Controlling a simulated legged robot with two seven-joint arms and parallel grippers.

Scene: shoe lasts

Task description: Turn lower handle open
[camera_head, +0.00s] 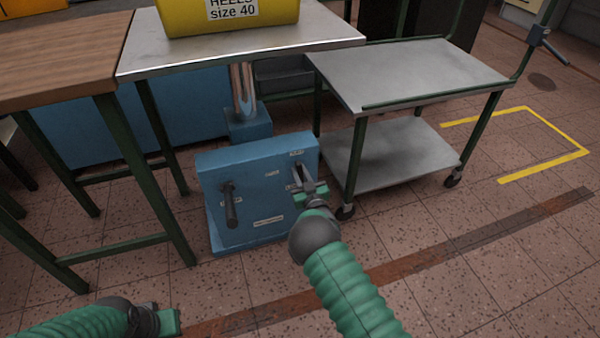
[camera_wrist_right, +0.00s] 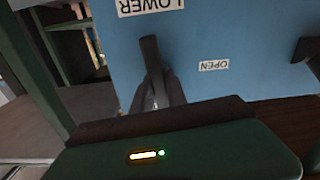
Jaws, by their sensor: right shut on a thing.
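A blue panel box (camera_head: 255,170) stands on the floor and carries two dark handles. The right-hand one is the lower handle (camera_head: 298,174); the other handle (camera_head: 231,206) hangs downward on the left. My right gripper (camera_head: 310,190) is shut on the lower handle. In the right wrist view the picture is upside down: the lower handle (camera_wrist_right: 151,55) shows between the fingers beside the LOWER label (camera_wrist_right: 150,6), with an OPEN label (camera_wrist_right: 213,66) to the right. My left gripper (camera_head: 168,321) is at the bottom left, away from the panel; its jaw opening is unclear.
A grey two-shelf trolley (camera_head: 410,75) stands close on the right of the panel. A wooden-topped table (camera_head: 60,60) is at the left. A steel-topped table (camera_head: 240,42) bears a yellow bin (camera_head: 190,14) behind the panel. The floor in front is clear.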

